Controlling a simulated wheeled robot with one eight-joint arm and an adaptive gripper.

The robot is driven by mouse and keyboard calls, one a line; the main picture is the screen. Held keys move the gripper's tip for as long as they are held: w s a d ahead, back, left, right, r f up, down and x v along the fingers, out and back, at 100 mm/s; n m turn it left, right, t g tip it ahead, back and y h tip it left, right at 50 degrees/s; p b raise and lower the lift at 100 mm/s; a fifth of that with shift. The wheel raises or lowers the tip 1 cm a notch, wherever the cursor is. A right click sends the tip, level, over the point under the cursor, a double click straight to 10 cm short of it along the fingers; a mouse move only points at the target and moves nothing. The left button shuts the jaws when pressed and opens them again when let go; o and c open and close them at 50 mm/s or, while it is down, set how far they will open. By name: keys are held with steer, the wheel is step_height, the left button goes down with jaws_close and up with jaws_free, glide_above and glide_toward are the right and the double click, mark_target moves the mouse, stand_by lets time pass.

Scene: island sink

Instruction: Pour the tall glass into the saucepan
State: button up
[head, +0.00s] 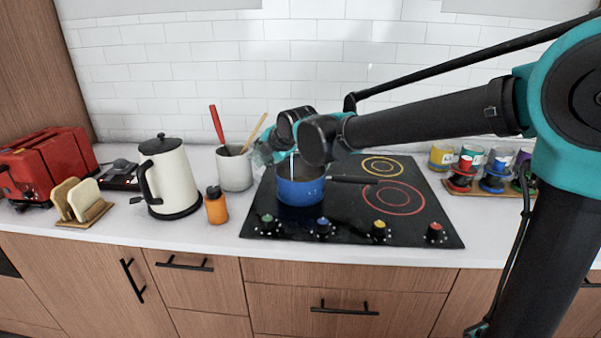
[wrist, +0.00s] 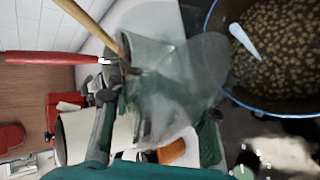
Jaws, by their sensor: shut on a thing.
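The clear tall glass (wrist: 165,85) is between the fingers of my gripper (wrist: 158,125) in the wrist view. My gripper is shut on it, and the glass is tilted toward the saucepan. In the head view, the glass (head: 261,154) shows faintly above the saucepan's left side, partly hidden by my wrist. The blue saucepan (head: 300,190) stands on the cooktop, its dark handle pointing right. In the wrist view, the saucepan (wrist: 222,84) holds speckled brown-green contents. A pale streak shows over them; I cannot tell if it is liquid or a solid thing.
A white utensil crock (head: 234,170), an orange bottle (head: 216,207) and a cream kettle (head: 168,180) stand left of the black cooktop (head: 345,225). A red toaster (head: 45,165) is far left. Several coloured cups sit on a wooden board (head: 460,187) at right.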

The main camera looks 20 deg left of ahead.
steer(key=shift+a+f+m+g+y+p, duration=0.1)
steer(key=shift+f+m+g+y+p, duration=0.3)
steer(key=shift+f, duration=0.35)
steer(key=shift+w+d+r+m+g+y+p, duration=0.35)
steer(key=shift+d+r+y+p, duration=0.2)
steer(key=shift+p, duration=0.25)
stand_by(0.7)
steer(key=shift+f+m+g+y+p, duration=0.1)
steer(key=shift+m+g+y+p, duration=0.15)
steer(key=shift+m+y+p, duration=0.25)
stand_by(0.7)
steer(key=shift+s+a+f+n+t+h, duration=0.1)
steer(key=shift+s+a+n+t+h, duration=0.1)
steer(key=shift+n+t+h, duration=0.55)
steer(key=shift+a+g, duration=0.1)
steer(key=shift+g, duration=0.15)
